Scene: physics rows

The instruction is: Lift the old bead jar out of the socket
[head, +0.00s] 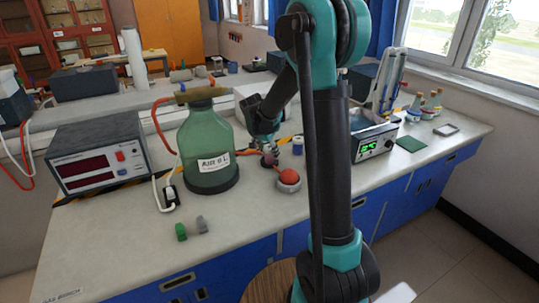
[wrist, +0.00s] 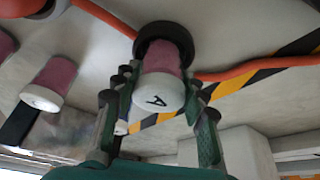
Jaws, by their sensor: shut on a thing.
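The old bead jar (wrist: 163,85) shows in the wrist view with pink beads and a white cap marked "A". Its far end sits in the round black socket (wrist: 163,33), which has orange hose on both sides. I cannot tell how deep it sits. My gripper (wrist: 160,108) is shut on the jar, one finger on each side of the cap end. In the head view my gripper (head: 267,148) points down at the bench beside the large green bottle, and the pink of the jar (head: 268,160) shows just below it; the socket is mostly hidden there.
A second pink jar with a white cap (wrist: 50,80) is left in the wrist view. In the head view, the green bottle (head: 208,145) stands close left of my gripper, a red ball on a white base (head: 289,180) in front, and a meter box (head: 98,155) further left.

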